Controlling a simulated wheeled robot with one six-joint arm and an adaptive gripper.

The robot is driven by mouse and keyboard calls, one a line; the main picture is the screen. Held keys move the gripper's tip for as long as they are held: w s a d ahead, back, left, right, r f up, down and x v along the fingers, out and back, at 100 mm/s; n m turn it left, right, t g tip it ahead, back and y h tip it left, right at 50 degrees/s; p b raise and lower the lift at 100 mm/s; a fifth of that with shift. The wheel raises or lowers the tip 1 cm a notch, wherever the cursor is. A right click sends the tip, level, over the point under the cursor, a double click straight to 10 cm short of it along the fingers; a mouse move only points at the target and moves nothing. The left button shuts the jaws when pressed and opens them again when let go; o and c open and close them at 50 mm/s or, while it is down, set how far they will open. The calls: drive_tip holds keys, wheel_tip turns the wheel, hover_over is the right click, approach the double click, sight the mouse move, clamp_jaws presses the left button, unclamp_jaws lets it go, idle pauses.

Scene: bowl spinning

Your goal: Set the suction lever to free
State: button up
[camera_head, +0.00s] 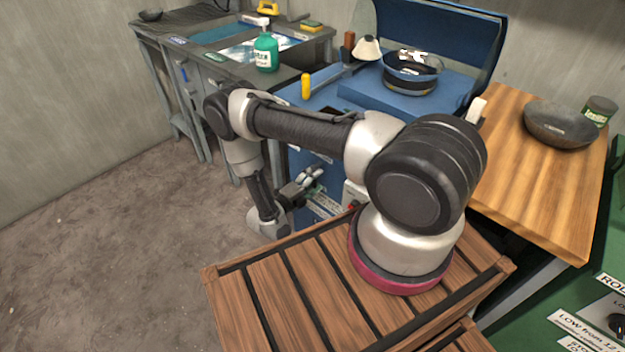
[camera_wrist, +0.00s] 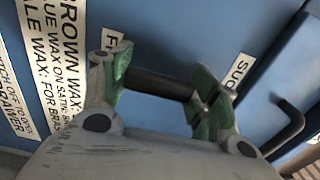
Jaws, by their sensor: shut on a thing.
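The suction lever (camera_wrist: 160,84) shows in the wrist view as a dark rounded bar between my two fingers, in front of a blue panel. My gripper (camera_wrist: 160,88) is shut on it, with a green pad at each end of the visible bar. A label starting "Fr" (camera_wrist: 112,38) is partly hidden behind the left finger, and one starting "Suc" (camera_wrist: 238,70) is beside the right finger. In the head view my gripper (camera_head: 312,180) is low at the front of the blue machine (camera_head: 425,101); the lever cannot be made out there.
A black bar handle (camera_wrist: 289,128) juts from the panel at right in the wrist view. Wax text labels (camera_wrist: 65,80) are at left. A bowl (camera_head: 412,68) sits atop the machine. A wooden bench (camera_head: 530,185) stands at right; the floor at left is clear.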

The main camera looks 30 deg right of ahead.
idle(0.4)
drive_tip(key=o, duration=1.5)
drive_tip(key=shift+c, duration=0.2)
drive_tip(key=v, duration=1.2)
